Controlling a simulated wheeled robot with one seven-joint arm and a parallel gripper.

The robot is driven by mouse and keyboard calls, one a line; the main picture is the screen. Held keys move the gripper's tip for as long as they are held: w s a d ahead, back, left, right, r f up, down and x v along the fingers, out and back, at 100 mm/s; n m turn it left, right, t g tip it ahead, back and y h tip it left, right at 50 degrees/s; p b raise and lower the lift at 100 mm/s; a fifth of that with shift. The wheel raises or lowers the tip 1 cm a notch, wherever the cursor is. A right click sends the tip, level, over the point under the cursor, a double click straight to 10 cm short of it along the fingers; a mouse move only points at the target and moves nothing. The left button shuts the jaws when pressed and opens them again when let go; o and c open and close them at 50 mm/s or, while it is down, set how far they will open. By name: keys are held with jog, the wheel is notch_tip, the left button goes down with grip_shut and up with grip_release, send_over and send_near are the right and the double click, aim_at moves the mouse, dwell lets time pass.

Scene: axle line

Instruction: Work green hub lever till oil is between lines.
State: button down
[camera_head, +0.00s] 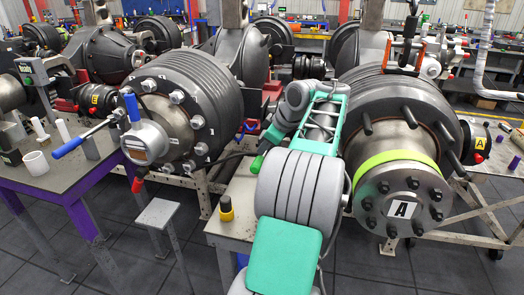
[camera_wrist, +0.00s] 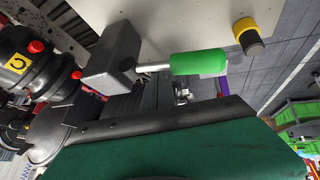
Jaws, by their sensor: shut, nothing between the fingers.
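The green lever handle (camera_wrist: 198,63) shows in the wrist view on a short metal rod from a grey block (camera_wrist: 113,57), above the pale bench top. In the head view the handle (camera_head: 257,163) is small, left of my arm's grey joint. My gripper (camera_head: 268,141) is at the end of my teal arm, just above and beside the handle; it is shut and holds nothing. Its fingertips are hard to make out, and I cannot tell whether they touch the handle. The hub (camera_head: 401,205) marked A has a lime-green band. No oil level or lines can be made out.
A yellow and black container (camera_head: 226,208) stands on the bench (camera_head: 236,228) near the handle. At left, another hub (camera_head: 180,115) carries a unit with blue handles (camera_head: 70,147). A purple-framed table (camera_head: 70,185) and a small stool (camera_head: 158,213) stand at left.

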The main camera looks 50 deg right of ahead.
jog(key=shift+s+a+f+b, duration=0.1)
jog(key=shift+a+f+b, duration=0.1)
jog(key=shift+f+b, duration=0.5)
dwell(0.5)
dwell(0.5)
jog(key=shift+w+d+r+p, duration=0.1)
jog(key=shift+d+r+p, duration=0.15)
jog(key=shift+r+p, duration=0.65)
jog(key=shift+w+d+r+p, duration=0.1)
jog(key=shift+d+r+p, duration=0.15)
jog(key=shift+r+p, duration=0.6)
jog(key=shift+w+d+r+p, duration=0.1)
jog(key=shift+d+r+p, duration=0.15)
jog(key=shift+r+p, duration=0.65)
jog(key=shift+f+p, duration=0.3)
jog(key=shift+f, duration=0.05)
jog(key=r+p, duration=0.1)
jog(key=p, duration=0.1)
jog(key=d+r+p, duration=0.1)
jog(key=r+p, duration=0.2)
jog(key=p, duration=0.1)
jog(key=shift+w+d+r, duration=0.3)
jog(key=shift+w+r, duration=0.05)
